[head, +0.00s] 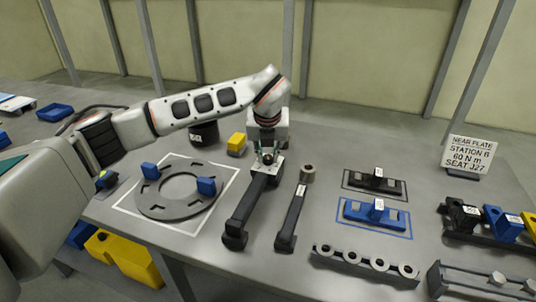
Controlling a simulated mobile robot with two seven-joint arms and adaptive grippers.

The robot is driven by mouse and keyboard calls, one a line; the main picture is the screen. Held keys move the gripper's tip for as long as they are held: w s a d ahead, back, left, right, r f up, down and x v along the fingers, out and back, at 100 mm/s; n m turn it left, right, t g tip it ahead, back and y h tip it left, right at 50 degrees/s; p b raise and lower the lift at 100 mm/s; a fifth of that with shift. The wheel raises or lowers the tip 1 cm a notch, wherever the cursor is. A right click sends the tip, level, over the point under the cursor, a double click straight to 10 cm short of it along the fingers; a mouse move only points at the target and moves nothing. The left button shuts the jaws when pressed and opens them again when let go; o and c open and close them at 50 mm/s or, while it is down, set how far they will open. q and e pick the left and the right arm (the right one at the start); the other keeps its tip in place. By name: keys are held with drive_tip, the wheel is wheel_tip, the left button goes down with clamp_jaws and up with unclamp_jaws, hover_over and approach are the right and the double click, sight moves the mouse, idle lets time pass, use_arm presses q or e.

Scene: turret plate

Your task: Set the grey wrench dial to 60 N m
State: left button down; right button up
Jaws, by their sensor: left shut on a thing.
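My left gripper (267,156) points down from the left arm at the middle of the table. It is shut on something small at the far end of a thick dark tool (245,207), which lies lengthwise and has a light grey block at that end. The gripped part, possibly the dial, is mostly hidden by the fingers, and I cannot read a scale. A thinner dark wrench (292,212) with a grey round head lies just to the right, apart from the gripper. My right gripper is out of view.
A grey ring plate (150,208) with blue blocks lies left on a white-outlined square. A yellow block (236,144) stands behind. Black (377,182) and blue (376,213) fixtures and a rail with several rings (366,265) stand right. More racks are far right.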

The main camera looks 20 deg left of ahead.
use_arm(q)
drive_tip(key=m+h, duration=0.1)
drive_tip(key=m, duration=0.2)
drive_tip(key=m+h, duration=0.1)
drive_tip(key=m, duration=0.1)
drive_tip(key=shift+a+m, duration=0.2)
drive_tip(key=shift+m, duration=0.2)
drive_tip(key=m+h, duration=0.1)
drive_tip(key=m, duration=0.1)
drive_tip(key=m+h+p, duration=0.1)
drive_tip(key=m, duration=0.1)
drive_tip(key=shift+w+a+m+g, duration=0.1)
drive_tip(key=shift+m+g, duration=0.2)
drive_tip(key=shift+m, duration=0.1)
drive_tip(key=shift+m+p, duration=0.3)
drive_tip(key=c, duration=1.8)
unclamp_jaws()
drive_tip(key=v, duration=1.2)
